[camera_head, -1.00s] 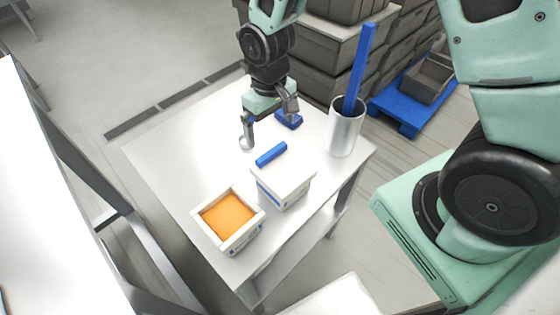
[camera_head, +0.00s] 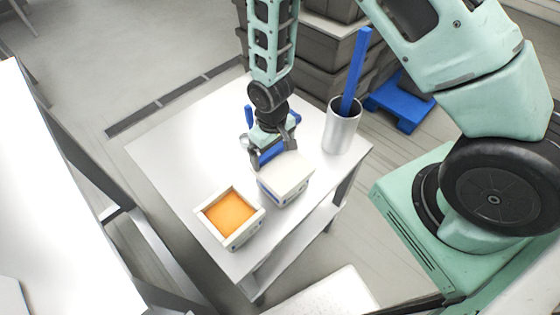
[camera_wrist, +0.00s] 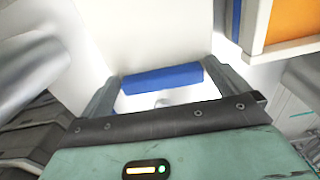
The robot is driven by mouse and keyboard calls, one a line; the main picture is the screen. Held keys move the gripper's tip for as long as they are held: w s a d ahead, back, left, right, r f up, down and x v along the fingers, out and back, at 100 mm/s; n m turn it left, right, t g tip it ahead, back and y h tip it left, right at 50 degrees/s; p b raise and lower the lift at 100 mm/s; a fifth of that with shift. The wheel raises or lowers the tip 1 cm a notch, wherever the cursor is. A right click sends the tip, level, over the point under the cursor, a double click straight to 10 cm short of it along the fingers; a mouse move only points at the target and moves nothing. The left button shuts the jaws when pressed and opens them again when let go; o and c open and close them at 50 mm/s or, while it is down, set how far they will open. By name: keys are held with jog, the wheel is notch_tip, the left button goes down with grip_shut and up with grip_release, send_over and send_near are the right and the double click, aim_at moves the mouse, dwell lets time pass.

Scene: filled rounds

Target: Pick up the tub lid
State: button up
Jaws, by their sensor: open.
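A white tub (camera_head: 284,192) with a blue stripe stands closed on the small table. Its white lid (camera_head: 287,172) lies flat on top. A blue bar (camera_head: 270,153) shows along the lid's upper-left edge. I cannot tell whether it is joined to the lid. My gripper (camera_head: 272,162) is over that edge, open, with its fingers at either end of the bar. In the wrist view the blue bar (camera_wrist: 161,79) lies between the spread fingers (camera_wrist: 168,92), against a white surface. Contact is not clear.
An open tub (camera_head: 236,242) with orange filling (camera_head: 229,213) stands left of the closed one. A metal cup (camera_head: 342,128) holding a tall blue stick (camera_head: 357,70) stands to the right. Other blue parts (camera_head: 249,116) show behind my gripper. The table's left part (camera_head: 180,160) is clear.

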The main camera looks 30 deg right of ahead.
jog(key=c, duration=0.7)
notch_tip(320, 180, up, 9)
jog(key=b, duration=0.2)
jog(key=shift+b, duration=0.3)
jog(key=shift+r+p, duration=2)
jog(key=shift+r, duration=0.95)
